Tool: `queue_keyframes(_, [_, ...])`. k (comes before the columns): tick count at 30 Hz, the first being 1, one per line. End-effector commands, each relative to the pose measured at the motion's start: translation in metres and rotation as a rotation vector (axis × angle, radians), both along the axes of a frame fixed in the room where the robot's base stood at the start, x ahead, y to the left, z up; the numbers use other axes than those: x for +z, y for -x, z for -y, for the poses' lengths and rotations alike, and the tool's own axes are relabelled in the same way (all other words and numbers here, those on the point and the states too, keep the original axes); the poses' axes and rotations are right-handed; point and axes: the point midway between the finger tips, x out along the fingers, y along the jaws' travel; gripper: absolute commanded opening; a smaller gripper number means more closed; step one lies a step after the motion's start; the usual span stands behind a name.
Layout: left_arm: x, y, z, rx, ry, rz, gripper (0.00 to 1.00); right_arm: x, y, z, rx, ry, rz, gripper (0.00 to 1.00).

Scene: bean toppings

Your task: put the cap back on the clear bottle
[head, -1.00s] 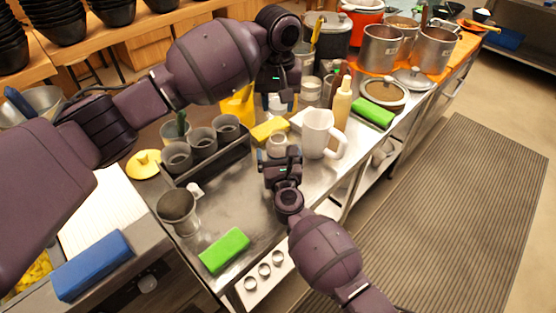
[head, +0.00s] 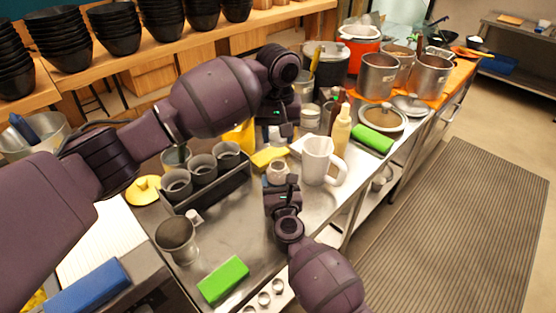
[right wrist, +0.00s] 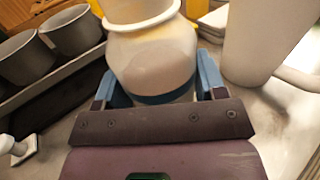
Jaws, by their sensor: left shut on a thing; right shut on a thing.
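The clear bottle (head: 278,172), small and pale with a rounded body, stands on the steel counter. My right gripper (head: 282,186) is shut around its body. In the right wrist view the blue fingers flank the bottle (right wrist: 155,65), which looks upright; its ringed neck is partly cut off at the top. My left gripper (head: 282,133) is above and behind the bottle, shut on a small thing. A pale piece showed under it in the earlier head view, probably the cap; it is hard to make out now. I cannot tell whether it touches the bottle.
A white mug (head: 318,160) stands close right of the bottle. A dark rack with grey cups (head: 202,168) is on the left. Bare counter lies in front, near a green sponge (head: 223,279).

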Motion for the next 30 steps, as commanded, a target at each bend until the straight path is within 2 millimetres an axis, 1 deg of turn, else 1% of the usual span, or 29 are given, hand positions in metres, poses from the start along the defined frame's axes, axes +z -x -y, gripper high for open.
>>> queue_keyframes(3, [-0.016, 0.001, 0.000, 0.001, 0.000, -0.002, 0.23, 0.000, 0.000, 0.000, 0.000, 0.000, 0.000, 0.22])
queue_keyframes(9, [-0.038, 0.001, 0.000, 0.001, 0.000, -0.003, 0.23, 0.000, 0.000, 0.000, 0.000, 0.000, 0.000, 0.22])
queue_keyframes(25, [-0.040, 0.001, 0.000, 0.000, 0.000, -0.001, 0.23, 0.000, 0.000, 0.000, 0.000, 0.000, 0.000, 0.22])
queue_keyframes(30, [-0.045, 0.001, 0.000, 0.000, 0.000, -0.002, 0.23, 0.000, 0.000, 0.000, 0.000, -0.001, 0.000, 0.22])
